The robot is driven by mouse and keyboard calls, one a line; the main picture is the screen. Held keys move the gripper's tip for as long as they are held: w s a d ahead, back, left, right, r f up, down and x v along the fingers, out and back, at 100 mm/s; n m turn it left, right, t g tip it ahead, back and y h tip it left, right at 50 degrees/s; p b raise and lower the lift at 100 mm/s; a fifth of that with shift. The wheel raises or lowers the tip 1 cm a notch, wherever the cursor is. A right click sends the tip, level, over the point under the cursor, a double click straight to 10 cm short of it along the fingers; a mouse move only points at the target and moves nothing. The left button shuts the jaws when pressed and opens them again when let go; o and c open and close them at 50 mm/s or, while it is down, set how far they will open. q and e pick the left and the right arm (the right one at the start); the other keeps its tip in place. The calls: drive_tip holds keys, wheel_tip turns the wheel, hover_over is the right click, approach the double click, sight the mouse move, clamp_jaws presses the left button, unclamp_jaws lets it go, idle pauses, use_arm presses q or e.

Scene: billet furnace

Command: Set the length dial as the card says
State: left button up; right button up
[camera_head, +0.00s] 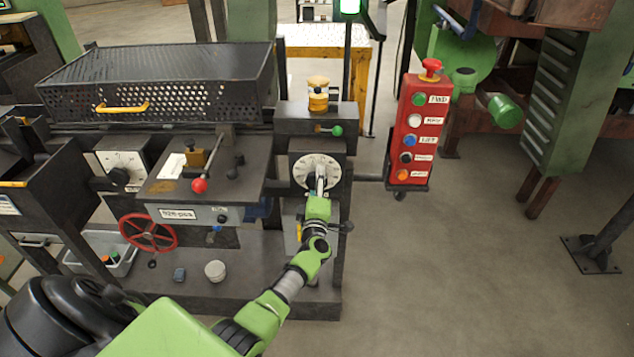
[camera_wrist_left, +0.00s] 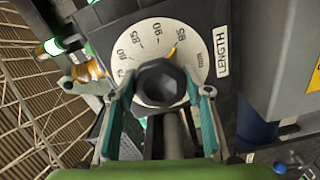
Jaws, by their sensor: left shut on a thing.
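The length dial (camera_head: 317,171) is a round white scale on a dark housing at the centre of the head view. In the left wrist view the white dial (camera_wrist_left: 143,56) shows numbers including 80, 85, 90 and 95, beside a LENGTH label (camera_wrist_left: 221,52). A yellow pointer mark (camera_wrist_left: 180,35) shows at its upper right edge. My left gripper (camera_head: 319,189) is at the dial. In the wrist view its fingers (camera_wrist_left: 161,100) are shut on the dark faceted knob (camera_wrist_left: 161,82) in front of the scale. A white card (camera_head: 172,166) lies on the bench to the left; its writing is unreadable.
A red button box (camera_head: 408,135) stands right of the dial. A lever with a red ball (camera_head: 199,185), a red handwheel (camera_head: 148,233) and a second dial (camera_head: 121,168) are to the left. Open floor lies at lower right.

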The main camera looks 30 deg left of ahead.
use_arm(q)
drive_tip(key=shift+d+f, duration=0.1)
drive_tip(key=o, duration=1.1)
drive_tip(key=v, duration=1.2)
drive_tip(key=shift+s, duration=0.1)
